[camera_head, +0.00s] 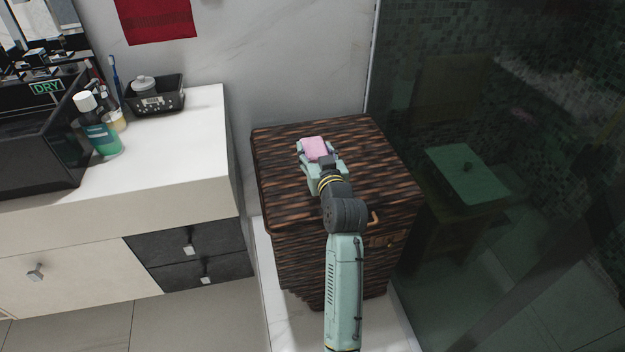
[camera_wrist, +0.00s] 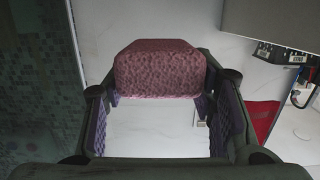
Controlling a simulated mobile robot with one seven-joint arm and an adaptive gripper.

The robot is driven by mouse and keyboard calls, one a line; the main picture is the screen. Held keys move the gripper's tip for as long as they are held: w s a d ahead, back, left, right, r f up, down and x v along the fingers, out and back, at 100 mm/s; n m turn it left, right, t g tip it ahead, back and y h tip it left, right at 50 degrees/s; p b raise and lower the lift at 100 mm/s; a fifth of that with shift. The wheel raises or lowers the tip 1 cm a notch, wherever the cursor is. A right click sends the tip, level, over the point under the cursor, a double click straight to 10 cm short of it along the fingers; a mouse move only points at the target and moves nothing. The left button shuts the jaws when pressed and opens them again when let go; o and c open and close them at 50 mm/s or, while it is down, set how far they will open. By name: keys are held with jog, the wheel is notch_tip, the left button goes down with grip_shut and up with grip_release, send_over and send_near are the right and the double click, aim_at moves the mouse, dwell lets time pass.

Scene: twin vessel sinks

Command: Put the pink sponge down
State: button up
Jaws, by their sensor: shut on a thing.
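The pink sponge (camera_head: 316,148) is at the end of my gripper (camera_head: 319,160), over the top of the dark brown woven hamper (camera_head: 378,150) in the head view. My gripper is shut on the sponge. In the wrist view the sponge (camera_wrist: 158,72) sits between the two fingers, with its textured pink face showing. I cannot tell whether the sponge touches the hamper top or is held above it. The hamper top is not clearly seen in the wrist view.
The hamper top is otherwise bare. To the left, a white counter (camera_head: 175,155) holds a green-labelled bottle (camera_head: 100,128), a black basket (camera_head: 157,97) and a black vessel sink (camera_head: 35,145). A dark glass panel (camera_head: 500,130) stands to the right. A red towel (camera_head: 156,18) hangs on the wall.

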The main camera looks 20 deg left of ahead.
jog(key=shift+s+a+f, duration=0.15)
jog(key=shift+a+f, duration=0.05)
jog(key=shift+f, duration=0.35)
notch_tip(320, 180, down, 9)
jog(key=shift+f, duration=0.2)
jog(key=o, duration=0.8)
jog(key=shift+f, duration=0.1)
jog(key=shift+o, duration=0.2)
jog(key=shift+p, duration=0.35)
